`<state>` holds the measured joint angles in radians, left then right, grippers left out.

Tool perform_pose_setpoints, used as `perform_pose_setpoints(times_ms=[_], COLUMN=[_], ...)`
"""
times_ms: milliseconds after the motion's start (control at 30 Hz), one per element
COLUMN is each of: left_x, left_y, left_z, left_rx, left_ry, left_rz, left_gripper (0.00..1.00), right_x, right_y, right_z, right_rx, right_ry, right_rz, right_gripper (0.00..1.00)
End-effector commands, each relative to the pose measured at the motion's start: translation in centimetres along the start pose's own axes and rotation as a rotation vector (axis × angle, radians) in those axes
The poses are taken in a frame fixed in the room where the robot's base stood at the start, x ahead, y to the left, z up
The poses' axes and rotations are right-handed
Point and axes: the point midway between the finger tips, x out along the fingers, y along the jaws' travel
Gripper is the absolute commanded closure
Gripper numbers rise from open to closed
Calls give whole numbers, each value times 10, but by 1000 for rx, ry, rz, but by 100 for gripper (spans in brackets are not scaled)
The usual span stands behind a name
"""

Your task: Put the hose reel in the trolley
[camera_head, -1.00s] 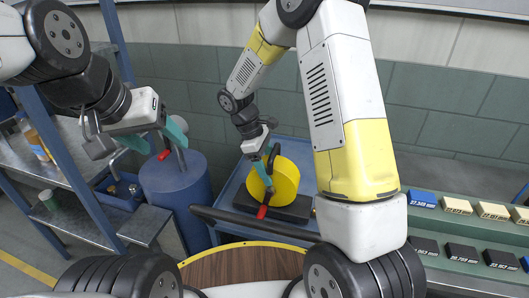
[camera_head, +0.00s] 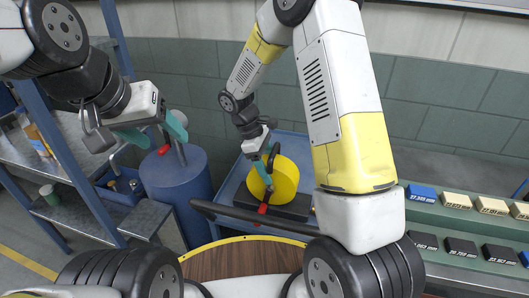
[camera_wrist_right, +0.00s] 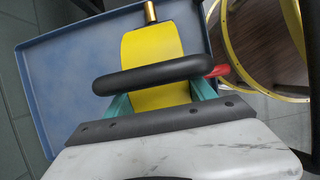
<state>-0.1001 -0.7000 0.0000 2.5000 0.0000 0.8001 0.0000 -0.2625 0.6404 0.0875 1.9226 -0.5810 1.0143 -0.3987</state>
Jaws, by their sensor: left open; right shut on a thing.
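The hose reel (camera_head: 286,178) is a yellow drum with a black handle, over the blue tray of the trolley (camera_head: 233,185). My right gripper (camera_head: 270,165) is shut on the reel's black handle. In the right wrist view the yellow reel (camera_wrist_right: 153,55) lies beyond the black handle bar (camera_wrist_right: 150,75), with a teal finger at each side. The trolley tray (camera_wrist_right: 60,70) spreads out below and to the left. I cannot tell whether the reel touches the tray. My left gripper (camera_head: 155,132) is open and empty, in front of the blue barrel.
A blue barrel (camera_head: 180,195) with a red part on top stands left of the trolley. The trolley's black push bar (camera_head: 255,220) crosses its near side. Metal shelving (camera_head: 60,165) stands at the left. Shelves with labelled boxes (camera_head: 460,248) are at the right.

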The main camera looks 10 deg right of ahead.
Motion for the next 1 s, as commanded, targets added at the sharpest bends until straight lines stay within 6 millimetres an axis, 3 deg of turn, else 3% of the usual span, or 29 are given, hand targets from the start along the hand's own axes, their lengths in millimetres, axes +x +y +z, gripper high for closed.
perform_pose_setpoints(times_ms=[800,833,933,1000], left_x=[0,0,0,0], left_y=[0,0,0,0], left_z=[0,0,0,0], left_rx=[0,0,0,0], left_ry=[0,0,0,0], left_rz=[0,0,0,0], left_gripper=[38,38,38,38], right_x=[4,4,4,4], right_y=[1,1,1,0], right_z=[-2,-2,-2,-2], right_rx=[0,0,0,0], right_ry=[0,0,0,0], right_rz=[2,2,2,2], right_gripper=[100,33,13,11])
